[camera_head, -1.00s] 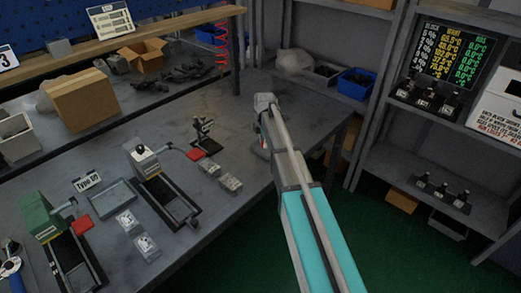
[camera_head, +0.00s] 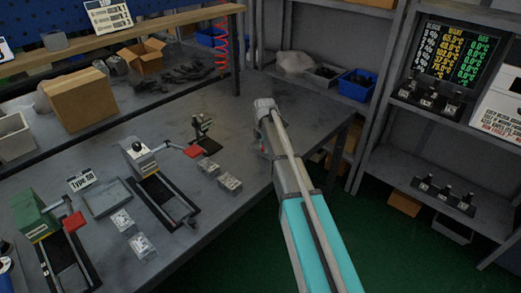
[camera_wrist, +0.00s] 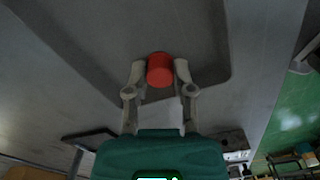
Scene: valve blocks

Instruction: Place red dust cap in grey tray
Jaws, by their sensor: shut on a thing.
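The red dust cap (camera_wrist: 160,70) is a small red cylinder in the wrist view, held between the two fingertips of my gripper (camera_wrist: 160,76). A darker grey area with rounded corners (camera_wrist: 195,35) lies beneath it; I cannot tell whether this is a tray or a shadow. In the head view my gripper is mostly hidden behind my arm, over the right part of the bench, and the cap cannot be made out. A shallow grey tray (camera_head: 107,198) lies on the bench at the left, beside the Type 50 label, well apart from my gripper.
A valve block with a red handle (camera_head: 146,162) and a green block (camera_head: 35,216) stand on black fixtures at the left. Several small grey blocks (camera_head: 229,183) and a small black stand (camera_head: 206,136) lie between tray and arm. A shelf post (camera_head: 235,60) rises behind.

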